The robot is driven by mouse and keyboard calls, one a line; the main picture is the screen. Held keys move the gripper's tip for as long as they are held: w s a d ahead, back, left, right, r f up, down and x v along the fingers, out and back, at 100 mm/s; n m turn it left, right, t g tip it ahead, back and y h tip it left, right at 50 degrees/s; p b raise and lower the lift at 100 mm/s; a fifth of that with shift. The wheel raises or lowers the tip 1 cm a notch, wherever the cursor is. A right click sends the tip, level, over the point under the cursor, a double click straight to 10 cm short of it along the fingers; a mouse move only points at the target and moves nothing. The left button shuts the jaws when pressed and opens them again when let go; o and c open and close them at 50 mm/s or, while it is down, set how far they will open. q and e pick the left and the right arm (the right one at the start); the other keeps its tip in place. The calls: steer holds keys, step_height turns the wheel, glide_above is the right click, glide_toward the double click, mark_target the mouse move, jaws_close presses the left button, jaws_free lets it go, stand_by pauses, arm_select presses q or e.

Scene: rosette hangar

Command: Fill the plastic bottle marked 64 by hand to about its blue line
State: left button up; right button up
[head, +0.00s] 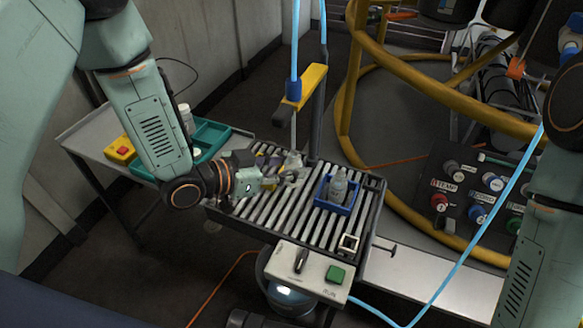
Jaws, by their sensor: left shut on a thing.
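My left gripper (284,177) is over the slatted filling stand (265,213), shut on a small pale bottle (293,161) that is partly hidden by the fingers. The bottle is under the thin nozzle (294,128) hanging from the yellow arm (305,85). Another clear plastic bottle (338,186) stands upright in a blue tray (324,203) to the right. No number, blue line or liquid level can be read on either bottle. My right arm enters at the right edge; its gripper is out of view.
A control box with a black lever (301,260) and green button (336,274) is at the stand's front. A side table (92,131) holds a teal tray (213,133) and a yellow box with red button (122,149). A yellow pipe frame (392,214) and a valve panel (473,168) stand at right.

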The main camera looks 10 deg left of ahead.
jaws_close()
stand_by(1.3)
